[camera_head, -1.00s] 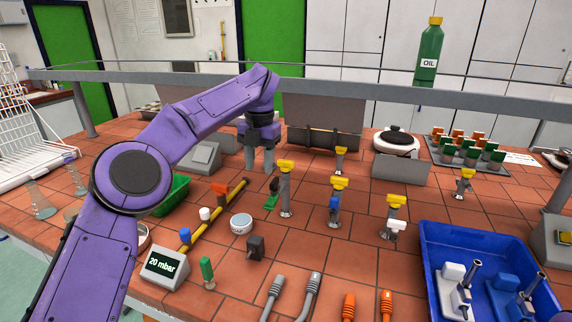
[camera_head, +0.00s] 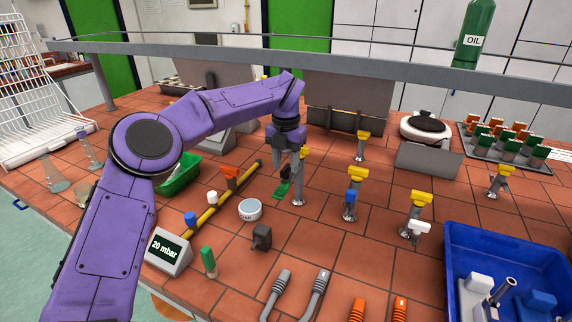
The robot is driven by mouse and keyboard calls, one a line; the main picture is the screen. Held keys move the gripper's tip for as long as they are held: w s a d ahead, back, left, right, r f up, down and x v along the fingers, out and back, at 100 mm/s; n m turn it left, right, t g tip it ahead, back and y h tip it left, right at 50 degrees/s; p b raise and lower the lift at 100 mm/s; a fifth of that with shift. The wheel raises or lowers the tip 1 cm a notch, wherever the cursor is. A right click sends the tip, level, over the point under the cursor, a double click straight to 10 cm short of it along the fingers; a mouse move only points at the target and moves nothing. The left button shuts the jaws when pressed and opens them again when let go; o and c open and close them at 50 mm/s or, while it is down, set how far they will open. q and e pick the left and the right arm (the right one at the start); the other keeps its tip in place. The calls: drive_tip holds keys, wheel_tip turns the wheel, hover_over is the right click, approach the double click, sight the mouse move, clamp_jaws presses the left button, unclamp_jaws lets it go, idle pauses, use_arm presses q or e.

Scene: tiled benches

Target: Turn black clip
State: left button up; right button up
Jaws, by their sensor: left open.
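A small black clip (camera_head: 286,172) sits on the left side of a grey metal post (camera_head: 299,190) with a yellow top, left of the bench's middle. A flat green piece (camera_head: 282,190) hangs or lies just below it; I cannot tell which. My left gripper (camera_head: 288,156) points down right at the top of this post, with its jaws open. It partly covers the yellow top and the clip's upper part. I cannot tell whether the fingers touch the clip. My right gripper is out of view.
Posts with yellow tops stand to the right, one with a blue clip (camera_head: 350,197), one with a white clip (camera_head: 418,227).

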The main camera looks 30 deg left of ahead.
use_arm(q)
drive_tip(key=shift+s+f, duration=0.15)
drive_tip(key=shift+f, duration=0.2)
clamp_jaws()
